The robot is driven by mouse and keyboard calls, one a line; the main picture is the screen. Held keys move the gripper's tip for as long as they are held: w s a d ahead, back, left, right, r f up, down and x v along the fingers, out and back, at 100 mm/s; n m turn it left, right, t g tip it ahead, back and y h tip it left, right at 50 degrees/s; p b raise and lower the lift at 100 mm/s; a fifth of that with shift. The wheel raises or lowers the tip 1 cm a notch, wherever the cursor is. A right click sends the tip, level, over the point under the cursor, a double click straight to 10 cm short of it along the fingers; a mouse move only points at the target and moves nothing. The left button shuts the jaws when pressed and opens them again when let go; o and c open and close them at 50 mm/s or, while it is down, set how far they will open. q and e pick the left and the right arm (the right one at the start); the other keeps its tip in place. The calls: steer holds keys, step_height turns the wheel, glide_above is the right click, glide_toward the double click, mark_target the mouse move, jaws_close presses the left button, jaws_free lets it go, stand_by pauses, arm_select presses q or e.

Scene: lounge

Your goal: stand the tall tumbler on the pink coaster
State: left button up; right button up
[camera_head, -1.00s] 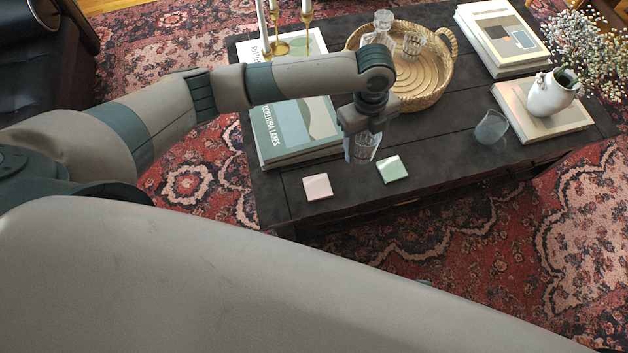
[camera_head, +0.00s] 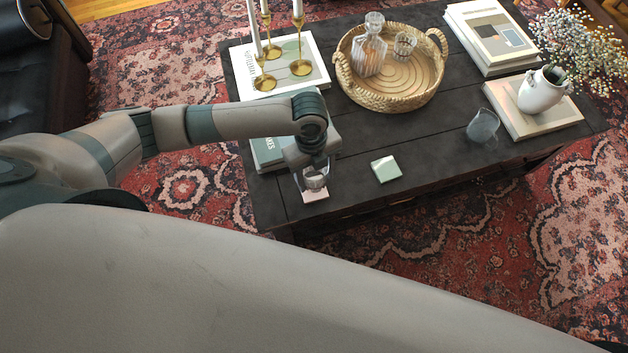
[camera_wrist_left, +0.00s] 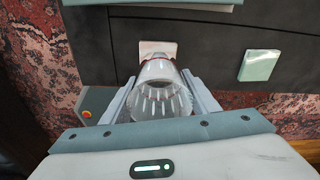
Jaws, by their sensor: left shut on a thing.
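The clear tall tumbler (camera_wrist_left: 160,88) is held between the fingers of my left gripper (camera_head: 314,172). It is upright or nearly so, and the gripper partly hides it in the head view. The pink coaster (camera_head: 315,196) lies on the dark table near its front left edge. The tumbler's lower end overlaps the coaster in both views; I cannot tell whether it touches it or hangs just above. The coaster also shows beyond the tumbler in the left wrist view (camera_wrist_left: 158,46). My right gripper is not in view.
A green coaster (camera_head: 386,168) lies to the right on the table (camera_head: 430,150). A book (camera_head: 266,152) is partly behind my gripper. Brass candlesticks (camera_head: 300,66), a woven tray (camera_head: 398,101) with a decanter and glass, another glass (camera_head: 483,127) and a vase (camera_head: 542,92) stand farther off.

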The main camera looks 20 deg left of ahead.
arm_select(q)
steer(key=shift+s+a+f, duration=0.1)
stand_by(0.3)
steer(key=shift+f, duration=2)
steer(key=o, duration=1.2)
steer(key=shift+f, duration=0.15)
